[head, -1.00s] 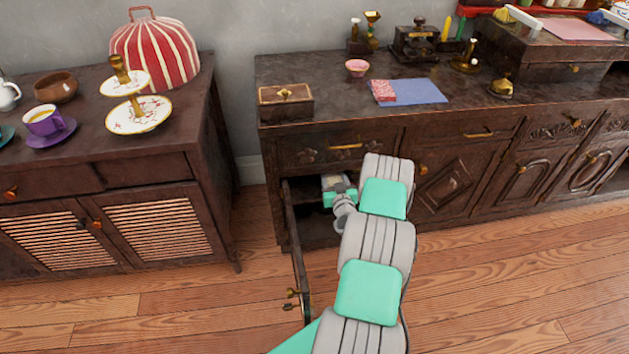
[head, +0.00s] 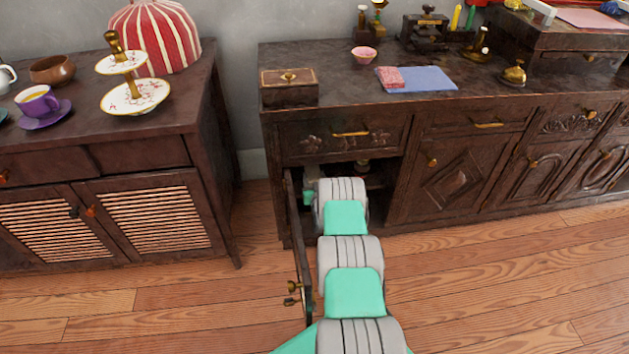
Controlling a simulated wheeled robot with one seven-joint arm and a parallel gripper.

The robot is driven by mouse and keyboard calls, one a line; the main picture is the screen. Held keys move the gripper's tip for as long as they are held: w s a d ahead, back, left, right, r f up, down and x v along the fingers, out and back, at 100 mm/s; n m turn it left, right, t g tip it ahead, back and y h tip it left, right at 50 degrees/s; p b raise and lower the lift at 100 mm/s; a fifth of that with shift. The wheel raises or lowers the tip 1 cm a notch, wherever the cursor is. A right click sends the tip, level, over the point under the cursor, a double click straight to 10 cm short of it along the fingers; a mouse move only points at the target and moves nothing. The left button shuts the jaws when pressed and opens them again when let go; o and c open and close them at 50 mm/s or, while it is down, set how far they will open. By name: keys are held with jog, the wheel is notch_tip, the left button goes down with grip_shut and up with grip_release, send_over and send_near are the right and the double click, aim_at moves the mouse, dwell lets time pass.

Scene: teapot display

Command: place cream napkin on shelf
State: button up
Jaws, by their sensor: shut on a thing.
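The dark wooden cabinet (head: 470,215) on the right has its left door (head: 298,245) swung open toward me. My arm reaches into this opening. Only a small green part of my gripper (head: 309,197) shows beside my arm, at the left of the opening. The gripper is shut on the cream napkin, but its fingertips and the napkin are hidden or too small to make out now. The shelf (head: 376,181) inside is dark and mostly covered by my arm. I cannot tell whether the napkin touches it.
A small dim object (head: 362,167) stands inside the cabinet, right of my wrist. A wooden box (head: 288,90), a blue cloth (head: 425,79) and a pink bowl (head: 364,54) are on the cabinet top. A second cabinet (head: 150,215) stands at left. The floor between is clear.

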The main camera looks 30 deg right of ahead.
jog(key=o, duration=1.4)
jog(key=shift+s+r, duration=0.15)
jog(key=p+v, duration=0.4)
jog(key=v, duration=0.7)
jog(key=shift+s+a+p, duration=0.15)
jog(key=shift+s+p, duration=0.15)
jog(key=shift+s, duration=0.05)
